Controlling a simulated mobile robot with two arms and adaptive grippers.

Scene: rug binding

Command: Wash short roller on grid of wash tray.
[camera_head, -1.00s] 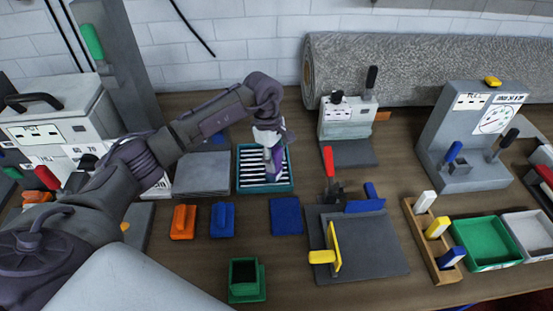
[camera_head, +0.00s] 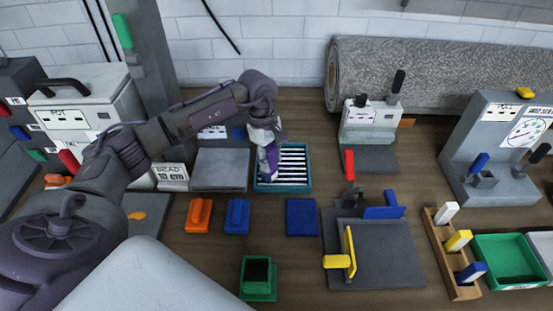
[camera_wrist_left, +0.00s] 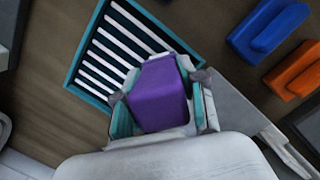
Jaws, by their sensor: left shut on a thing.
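The wash tray (camera_head: 308,185) is a teal-rimmed box with a grid of white bars over a dark inside, in the middle of the table. It also shows in the left wrist view (camera_wrist_left: 90,52). My left gripper (camera_head: 268,166) is over the tray's left side, pointing down. In the left wrist view, my left gripper (camera_wrist_left: 163,100) is shut on a purple block-like piece (camera_wrist_left: 158,92), likely the short roller. The purple piece overlaps the tray's edge in view; whether it touches the grid cannot be told. My right gripper is not in view.
Left of the tray lies a grey plate (camera_head: 220,169). In front are an orange block (camera_head: 198,214), a blue block (camera_head: 237,215) and a blue pad (camera_head: 301,217). A grey fixture with a yellow handle (camera_head: 349,252) stands right. A rolled grey rug (camera_head: 440,75) lies behind.

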